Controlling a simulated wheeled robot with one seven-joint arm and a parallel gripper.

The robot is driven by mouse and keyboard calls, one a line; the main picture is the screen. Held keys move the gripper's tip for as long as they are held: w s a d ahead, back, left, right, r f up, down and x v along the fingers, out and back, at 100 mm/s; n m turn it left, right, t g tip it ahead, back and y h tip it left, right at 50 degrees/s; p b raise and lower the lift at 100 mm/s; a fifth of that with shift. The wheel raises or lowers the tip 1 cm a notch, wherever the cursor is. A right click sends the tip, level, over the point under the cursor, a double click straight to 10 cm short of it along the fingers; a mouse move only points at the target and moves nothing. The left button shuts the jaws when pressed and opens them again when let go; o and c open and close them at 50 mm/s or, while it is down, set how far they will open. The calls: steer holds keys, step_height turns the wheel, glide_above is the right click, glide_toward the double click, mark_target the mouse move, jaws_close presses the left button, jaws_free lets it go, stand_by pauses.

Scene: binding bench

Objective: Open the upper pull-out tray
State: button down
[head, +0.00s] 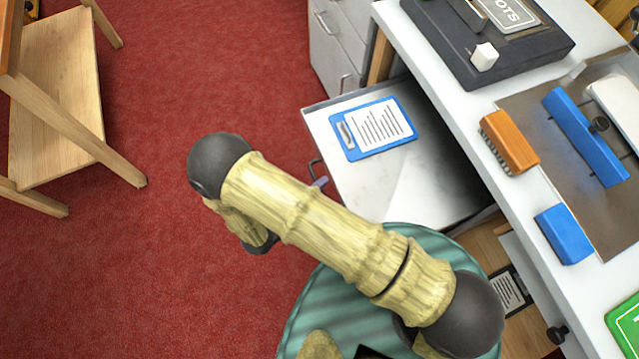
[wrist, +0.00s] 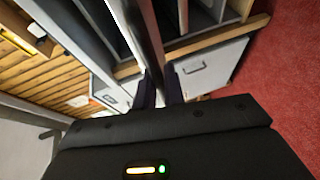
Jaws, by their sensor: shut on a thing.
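The upper pull-out tray (head: 437,200) is a pale flat tray sliding out from under the white bench top. It stands well out of the bench in the head view. A blue clipboard with a printed sheet (head: 375,128) lies on it. A dark bar handle (head: 314,166) is on its front edge. My gripper is at this handle, mostly hidden behind my arm in the head view. In the wrist view my gripper (wrist: 161,90) has its two dark fingers close together at the tray's front. It is shut on the handle, though the gripped part is hardly visible.
The white bench top (head: 455,108) carries a dark device (head: 490,45), an orange brush (head: 509,142) and blue blocks (head: 564,234). Grey drawers (head: 340,45) stand beyond the tray. A wooden stand (head: 62,90) is at the left. Red carpet between is clear.

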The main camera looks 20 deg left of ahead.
steer(key=c, duration=1.6)
jaws_free()
steer(key=shift+d+f, duration=0.15)
steer(key=shift+o, duration=0.5)
steer(key=v, duration=1.7)
steer(key=shift+s+p, duration=0.25)
steer(key=shift+p, duration=0.15)
